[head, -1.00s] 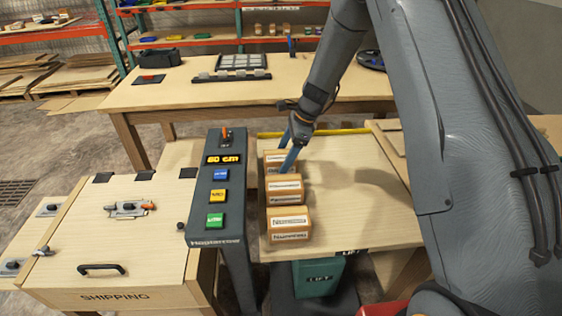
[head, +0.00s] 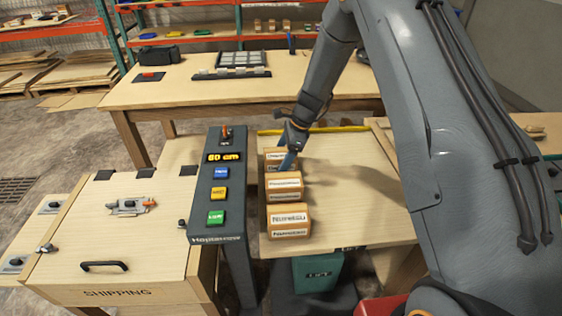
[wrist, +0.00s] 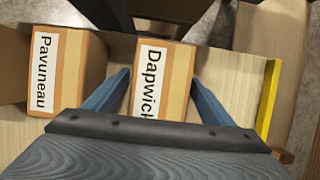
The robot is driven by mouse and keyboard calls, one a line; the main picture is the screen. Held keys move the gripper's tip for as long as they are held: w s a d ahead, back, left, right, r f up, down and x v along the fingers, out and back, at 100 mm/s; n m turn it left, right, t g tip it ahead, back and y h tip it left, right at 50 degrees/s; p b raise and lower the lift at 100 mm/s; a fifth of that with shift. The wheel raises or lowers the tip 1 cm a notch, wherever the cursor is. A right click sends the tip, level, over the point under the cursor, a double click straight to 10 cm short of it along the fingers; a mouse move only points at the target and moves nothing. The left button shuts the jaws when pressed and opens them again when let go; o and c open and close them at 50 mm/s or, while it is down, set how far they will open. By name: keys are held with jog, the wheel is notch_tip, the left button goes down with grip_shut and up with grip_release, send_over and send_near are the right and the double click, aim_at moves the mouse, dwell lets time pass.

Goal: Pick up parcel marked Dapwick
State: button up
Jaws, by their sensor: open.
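The parcel marked Dapwick (wrist: 162,80) is a tan box with a white label, seen in the wrist view between the two blue fingers of my gripper (wrist: 160,85). The fingers are open, one on each side of it; I cannot tell whether they touch it. In the head view my gripper (head: 287,160) is over the farthest box (head: 273,155) of a row on the lift table, and partly hides it. A box marked Pavuneau (wrist: 68,70) stands to the left in the wrist view, beside the left finger.
Two more boxes, the middle one (head: 284,188) and the nearest one (head: 289,222), stand in front on the lift table (head: 360,205). A console (head: 217,190) reading 60 cm stands left of them. The table's right side is clear.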

dwell(0.3)
jog(key=c, duration=1.4)
jog(key=shift+o, duration=0.2)
